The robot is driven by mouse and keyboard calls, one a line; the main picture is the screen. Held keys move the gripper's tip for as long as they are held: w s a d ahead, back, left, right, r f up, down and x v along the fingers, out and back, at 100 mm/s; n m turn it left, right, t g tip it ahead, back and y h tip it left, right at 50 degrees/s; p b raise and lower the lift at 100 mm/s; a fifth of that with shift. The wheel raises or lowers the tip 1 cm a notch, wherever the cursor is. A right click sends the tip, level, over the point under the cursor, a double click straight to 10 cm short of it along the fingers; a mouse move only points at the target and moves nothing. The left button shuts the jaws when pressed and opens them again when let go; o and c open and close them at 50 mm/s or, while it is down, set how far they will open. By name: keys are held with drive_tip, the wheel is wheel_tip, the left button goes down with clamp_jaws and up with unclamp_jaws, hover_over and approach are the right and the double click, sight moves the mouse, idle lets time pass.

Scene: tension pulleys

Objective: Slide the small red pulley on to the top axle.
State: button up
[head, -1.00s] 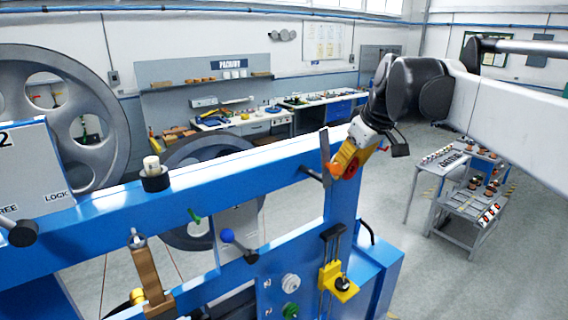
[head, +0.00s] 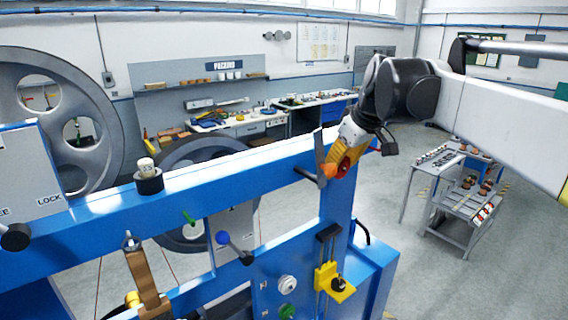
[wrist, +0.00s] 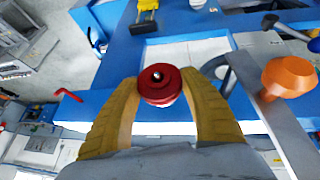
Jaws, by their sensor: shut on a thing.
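The small red pulley (wrist: 160,84) is round and grooved, and sits between the two yellow fingers of my gripper (wrist: 165,100) in the wrist view. The fingers are shut on its sides. A small bright metal spot shows at its centre; I cannot tell whether this is an axle tip. In the head view my gripper (head: 337,164) is at the right end of the blue frame, with a bit of red (head: 345,165) between its fingers. The top axle is not clearly seen there; the pulley or gripper may hide it.
An orange knob (wrist: 288,77) on a grey metal bar (wrist: 283,125) stands close right of my gripper in the wrist view. Floor at the right is open before a grey cart (head: 465,215).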

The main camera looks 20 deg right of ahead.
drive_tip(key=shift+w+a, duration=0.15)
drive_tip(key=shift+w, duration=0.25)
drive_tip(key=shift+w+r, duration=0.1)
idle(0.8)
drive_tip(key=o, duration=1.2)
drive_tip(key=shift+a, duration=0.1)
drive_tip(key=shift+o, duration=0.3)
drive_tip(key=shift+w+a, duration=0.1)
drive_tip(key=shift+w, duration=0.2)
drive_tip(key=shift+o, duration=1.4)
drive_tip(key=shift+s, duration=0.25)
drive_tip(key=shift+w, duration=0.1)
drive_tip(key=shift+s+a+r+p, duration=0.1)
drive_tip(key=shift+a+r+p, duration=0.1)
drive_tip(key=shift+r+p, duration=1.05)
drive_tip(key=shift+s+a+r+p, duration=0.15)
drive_tip(key=shift+r+p, duration=0.55)
drive_tip(key=shift+r, duration=1)
drive_tip(key=shift+s+a+r+p, duration=0.1)
drive_tip(key=shift+a+r+p, duration=0.15)
drive_tip(key=shift+r+p, duration=1)
drive_tip(key=shift+r+b, duration=0.15)
drive_tip(key=shift+b, duration=0.15)
